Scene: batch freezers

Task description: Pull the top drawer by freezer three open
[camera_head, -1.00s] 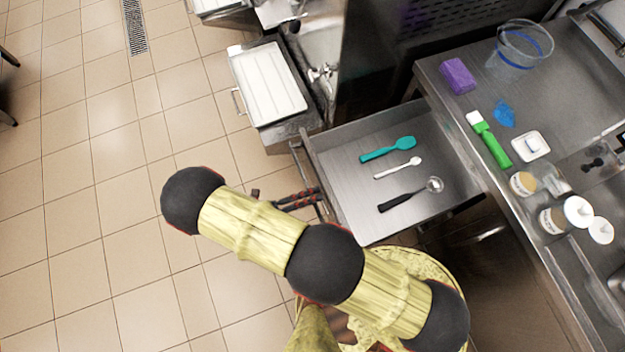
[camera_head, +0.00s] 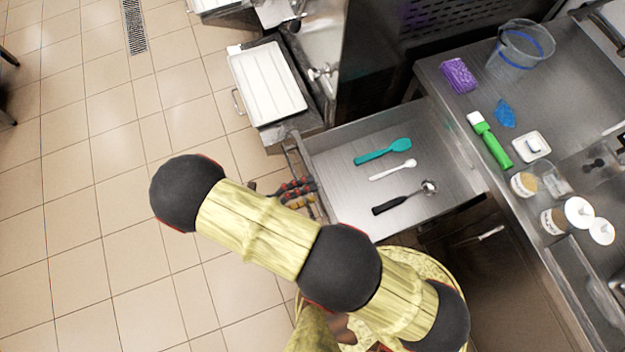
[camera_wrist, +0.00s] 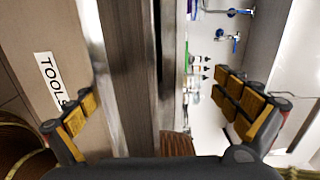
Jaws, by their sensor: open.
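The top drawer (camera_head: 335,205) under the steel counter is pulled out. It holds a teal spatula (camera_head: 383,152), a small white spoon (camera_head: 393,170) and a black-handled scoop (camera_head: 404,197). My gripper (camera_head: 300,192) is at the drawer's front, by its handle (camera_head: 296,160). In the wrist view my gripper (camera_wrist: 165,105) has its fingers spread wide, one on each side of the drawer's front edge (camera_wrist: 130,80). A "TOOLS" label (camera_wrist: 52,78) shows on the drawer front by the left finger. Neither finger visibly grips the handle.
A white-lidded container (camera_head: 268,80) stands behind the drawer's left side. The counter at right carries a purple sponge (camera_head: 458,76), a clear bucket (camera_head: 520,52), a green brush (camera_head: 490,140) and several tubs. The tiled floor (camera_head: 90,200) at left is clear.

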